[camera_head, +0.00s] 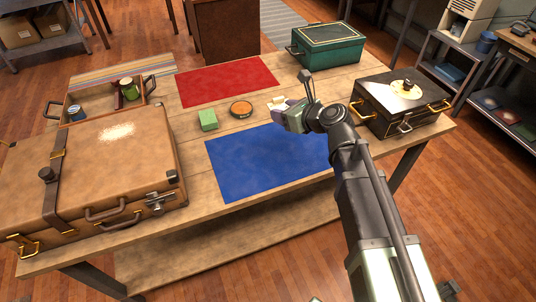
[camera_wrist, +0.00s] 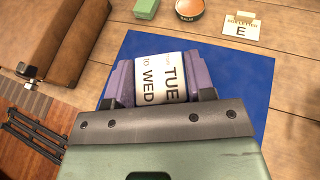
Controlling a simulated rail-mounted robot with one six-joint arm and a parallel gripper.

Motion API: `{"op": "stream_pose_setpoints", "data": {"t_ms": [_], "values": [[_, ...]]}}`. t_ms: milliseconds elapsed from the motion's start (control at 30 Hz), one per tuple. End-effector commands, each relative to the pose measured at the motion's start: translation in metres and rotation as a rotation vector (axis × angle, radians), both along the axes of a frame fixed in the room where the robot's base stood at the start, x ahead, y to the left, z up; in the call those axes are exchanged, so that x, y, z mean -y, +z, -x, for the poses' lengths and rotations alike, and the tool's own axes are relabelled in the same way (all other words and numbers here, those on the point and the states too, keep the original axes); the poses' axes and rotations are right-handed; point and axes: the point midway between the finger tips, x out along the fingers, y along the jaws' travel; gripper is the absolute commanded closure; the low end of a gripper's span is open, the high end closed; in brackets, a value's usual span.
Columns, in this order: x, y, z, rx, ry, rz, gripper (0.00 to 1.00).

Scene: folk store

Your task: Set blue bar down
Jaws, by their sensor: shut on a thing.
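My gripper (camera_head: 287,115) is over the upper right part of the blue mat (camera_head: 255,175). In the wrist view my gripper (camera_wrist: 160,88) is shut on a white-labelled thing (camera_wrist: 162,78) reading "TUE TO WED". Purple parts flank the label; I cannot tell whether they are fingers or part of the held thing. No plain blue bar shows otherwise. The blue mat (camera_wrist: 255,90) shows around and beneath the gripper, and its visible part is bare. The height of the held thing above the mat is unclear.
A green block (camera_head: 208,120), a round orange tin (camera_head: 240,109) and a small letter card (camera_wrist: 242,27) lie behind the blue mat. A red mat (camera_head: 230,82) is farther back. A brown suitcase (camera_head: 100,165) stands left, a black case (camera_head: 400,105) right, a green case (camera_head: 328,45) at the back.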

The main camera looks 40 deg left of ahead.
Motion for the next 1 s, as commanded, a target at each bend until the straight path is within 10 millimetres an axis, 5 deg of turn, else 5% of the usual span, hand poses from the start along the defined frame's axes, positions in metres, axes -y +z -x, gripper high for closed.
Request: {"op": "stream_pose_setpoints", "data": {"t_ms": [433,700,900,1000], "values": [[0.000,-0.147,0.000,0.000,0.001,0.000,0.73],[0.000,-0.159,0.000,0.001,0.001,0.000,0.73],[0.000,-0.201,0.000,0.001,0.001,0.000,0.73],[0.000,-0.200,0.000,0.001,0.001,0.000,0.73]]}}
